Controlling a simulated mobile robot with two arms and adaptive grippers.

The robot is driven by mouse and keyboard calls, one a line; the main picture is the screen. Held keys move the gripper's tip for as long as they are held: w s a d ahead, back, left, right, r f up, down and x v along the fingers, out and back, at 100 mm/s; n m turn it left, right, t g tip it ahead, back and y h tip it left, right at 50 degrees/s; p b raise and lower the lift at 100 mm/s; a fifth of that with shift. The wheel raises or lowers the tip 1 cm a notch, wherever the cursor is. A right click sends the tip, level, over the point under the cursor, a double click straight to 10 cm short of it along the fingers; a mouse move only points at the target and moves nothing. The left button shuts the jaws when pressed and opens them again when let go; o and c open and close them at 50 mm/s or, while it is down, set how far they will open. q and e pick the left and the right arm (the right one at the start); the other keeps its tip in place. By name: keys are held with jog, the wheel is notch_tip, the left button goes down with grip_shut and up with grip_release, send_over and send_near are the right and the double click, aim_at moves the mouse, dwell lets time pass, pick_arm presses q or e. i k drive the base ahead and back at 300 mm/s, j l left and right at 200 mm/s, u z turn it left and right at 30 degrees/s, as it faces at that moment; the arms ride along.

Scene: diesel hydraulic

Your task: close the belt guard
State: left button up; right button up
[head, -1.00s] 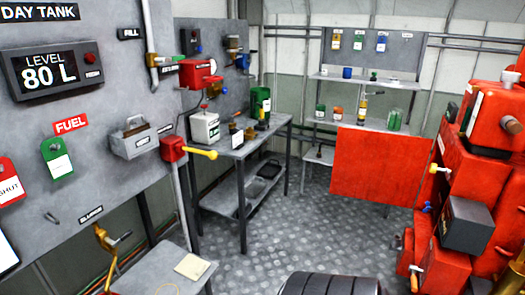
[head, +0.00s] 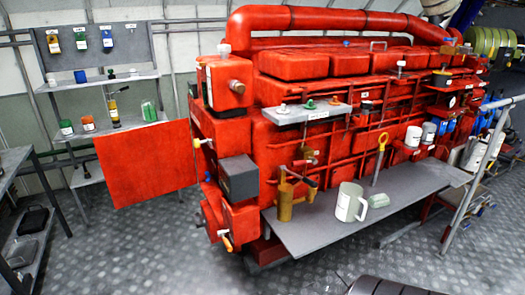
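The belt guard appears to be the flat red panel (head: 148,163) left of the red engine (head: 325,110) in the head view. It stands upright and swung out from the engine's left end, so it looks open. Its right edge meets or passes behind the engine's front end; any hinge is hidden. Neither of my grippers shows.
A shelving rack (head: 105,80) stands behind the panel. The tread-plate floor (head: 150,250) before the panel is clear.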

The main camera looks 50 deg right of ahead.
aim_at(139, 165)
jog(key=z, duration=1.4)
jog(key=i+j, duration=0.35)
